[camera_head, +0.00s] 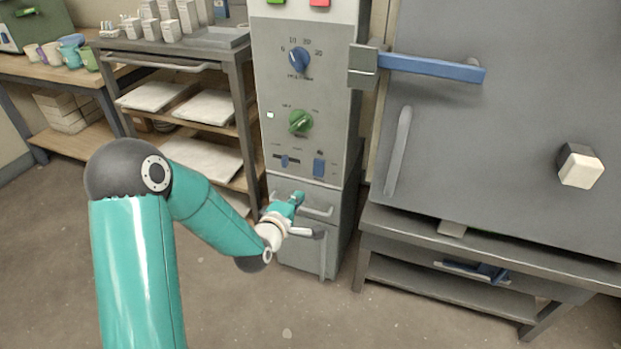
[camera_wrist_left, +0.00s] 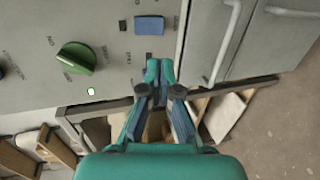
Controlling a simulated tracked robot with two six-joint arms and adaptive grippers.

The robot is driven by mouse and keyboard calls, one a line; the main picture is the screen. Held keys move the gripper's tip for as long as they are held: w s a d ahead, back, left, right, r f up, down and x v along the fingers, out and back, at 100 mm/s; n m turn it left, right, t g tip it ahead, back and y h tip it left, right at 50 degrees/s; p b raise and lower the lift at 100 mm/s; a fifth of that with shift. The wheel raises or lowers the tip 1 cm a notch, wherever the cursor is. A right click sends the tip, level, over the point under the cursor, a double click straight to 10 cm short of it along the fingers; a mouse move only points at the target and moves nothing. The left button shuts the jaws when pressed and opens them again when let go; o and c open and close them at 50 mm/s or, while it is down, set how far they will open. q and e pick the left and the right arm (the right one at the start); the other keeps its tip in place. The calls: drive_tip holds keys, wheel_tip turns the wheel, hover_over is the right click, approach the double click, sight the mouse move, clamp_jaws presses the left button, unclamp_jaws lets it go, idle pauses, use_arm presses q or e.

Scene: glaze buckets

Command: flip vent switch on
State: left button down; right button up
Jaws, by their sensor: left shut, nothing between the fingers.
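A grey control panel (camera_head: 262,90) stands upright in the middle of the head view. Low on it are a blue rocker switch (camera_head: 319,167) and, to its left, a small blue slider (camera_head: 285,160). I cannot read which label says vent. The rocker also shows in the left wrist view (camera_wrist_left: 149,25), with the green knob (camera_wrist_left: 76,57) beside it. My left gripper (camera_head: 299,197) is shut and empty, below the rocker and slider, by a drawer handle. In the left wrist view its fingertips (camera_wrist_left: 160,71) meet in front of the panel. My right gripper is not in view.
The drawer handle (camera_head: 318,210) juts out beneath the panel. A blue dial (camera_head: 299,60) sits higher up. To the right is a big grey door with a blue-handled latch (camera_head: 430,67). A rack with white slabs (camera_head: 207,108) stands left.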

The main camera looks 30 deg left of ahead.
sight(317, 175)
use_arm(q)
drive_tip(key=b+x, duration=0.1)
drive_tip(key=x, duration=1.2)
